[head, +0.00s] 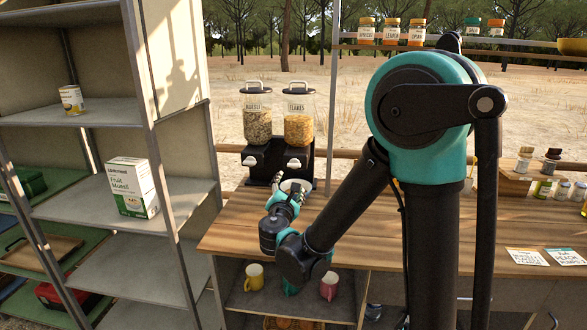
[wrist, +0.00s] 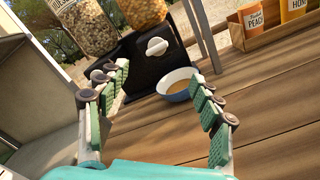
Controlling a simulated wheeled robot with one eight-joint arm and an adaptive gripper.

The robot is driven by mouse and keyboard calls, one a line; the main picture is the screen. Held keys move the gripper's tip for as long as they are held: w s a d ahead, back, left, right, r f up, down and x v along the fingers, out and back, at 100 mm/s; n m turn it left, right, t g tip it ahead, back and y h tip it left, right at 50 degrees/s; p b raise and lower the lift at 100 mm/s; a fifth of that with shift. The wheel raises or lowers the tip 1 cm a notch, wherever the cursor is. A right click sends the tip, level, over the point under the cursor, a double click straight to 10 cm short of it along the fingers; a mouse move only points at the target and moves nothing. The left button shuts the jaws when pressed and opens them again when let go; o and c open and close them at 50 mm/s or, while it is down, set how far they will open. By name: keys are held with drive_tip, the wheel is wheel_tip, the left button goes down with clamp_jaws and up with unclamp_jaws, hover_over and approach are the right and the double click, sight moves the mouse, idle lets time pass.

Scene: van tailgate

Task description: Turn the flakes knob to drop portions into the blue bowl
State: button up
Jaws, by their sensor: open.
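The dispenser's flakes hopper (head: 299,115), filled with orange-brown flakes, stands right of the muesli hopper (head: 257,112). The white flakes knob (head: 294,163) is on the black base below it. It also shows in the wrist view (wrist: 157,46), ahead of my fingers and apart from them. The blue bowl (wrist: 178,88) sits on the wooden counter under the flakes side, upright, with a brownish layer inside. In the head view my gripper partly hides the bowl. My gripper (head: 285,192) is open and empty, its fingers (wrist: 160,74) spread in front of the dispenser and bowl.
The muesli knob (head: 249,161) is left of the flakes knob. Shelves with a Fruit Muesli box (head: 133,187) stand left. A tray of jars (wrist: 275,28) is right of the dispenser. Cups (head: 254,277) are below the counter (head: 345,225). The counter right of the bowl is clear.

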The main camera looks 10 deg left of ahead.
drive_tip(key=s+n, duration=0.2)
drive_tip(key=n, duration=0.6)
approach(294, 166)
drive_tip(key=w, duration=0.9)
drive_tip(key=shift+w, duration=0.3)
drive_tip(key=shift+r, duration=0.1)
drive_tip(key=c, duration=1.2)
